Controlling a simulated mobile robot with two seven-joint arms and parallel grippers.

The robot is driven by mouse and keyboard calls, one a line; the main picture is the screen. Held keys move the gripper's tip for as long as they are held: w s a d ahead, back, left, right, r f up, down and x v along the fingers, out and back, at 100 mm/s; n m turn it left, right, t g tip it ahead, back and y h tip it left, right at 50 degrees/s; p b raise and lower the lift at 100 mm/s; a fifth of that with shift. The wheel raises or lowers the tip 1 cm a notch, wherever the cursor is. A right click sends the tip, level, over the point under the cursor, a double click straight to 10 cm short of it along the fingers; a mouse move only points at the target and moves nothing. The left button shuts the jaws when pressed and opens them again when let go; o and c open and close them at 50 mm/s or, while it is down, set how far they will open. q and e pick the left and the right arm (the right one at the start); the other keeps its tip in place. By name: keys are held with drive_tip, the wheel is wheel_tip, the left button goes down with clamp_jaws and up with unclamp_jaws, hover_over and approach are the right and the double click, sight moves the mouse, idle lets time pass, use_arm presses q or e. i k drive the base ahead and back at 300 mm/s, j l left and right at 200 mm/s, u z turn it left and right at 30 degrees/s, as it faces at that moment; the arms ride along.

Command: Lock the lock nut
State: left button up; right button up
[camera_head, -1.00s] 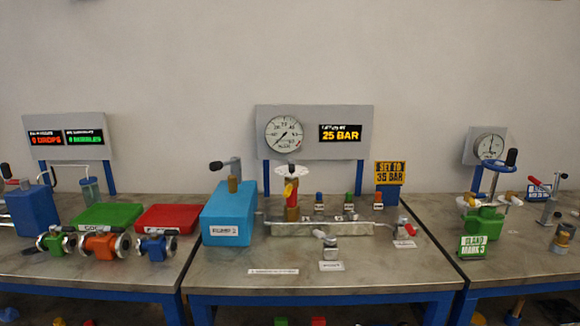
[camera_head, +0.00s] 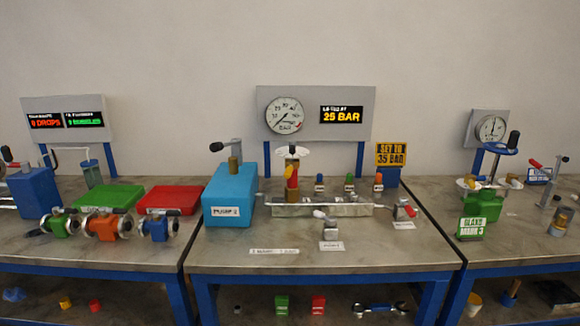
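A small upright valve (camera_head: 291,185) stands on the middle bench, with a white handwheel (camera_head: 291,150) on top, red and yellow parts below it and a brass-coloured base. The lock nut is too small to make out on it, and I cannot tell whether it is tight. A round gauge (camera_head: 285,115) and a display (camera_head: 342,115) reading 25 BAR are on the grey panel behind. A yellow sign (camera_head: 391,154) reads SET TO 35 BAR. A blue spanner (camera_head: 380,308) lies on the lower shelf. Neither gripper is in view.
A blue pump box (camera_head: 230,198) stands left of the valve. A metal manifold (camera_head: 320,210) with several coloured-cap fittings runs beside it. Flanged valves (camera_head: 107,226) and trays (camera_head: 108,198) are on the left bench, a green gland unit (camera_head: 481,206) on the right.

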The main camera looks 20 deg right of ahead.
sight(290, 166)
drive_tip(key=i+z, duration=0.1)
drive_tip(key=z, duration=0.6)
drive_tip(key=i+j+z, duration=0.2)
drive_tip(key=j+z, duration=0.15)
drive_tip(key=i+j+z, duration=0.1)
drive_tip(key=j+z, duration=0.2)
drive_tip(key=i+j+z, duration=0.1)
drive_tip(key=j, duration=0.4)
drive_tip(key=i+j+z, duration=0.1)
drive_tip(key=j, duration=0.4)
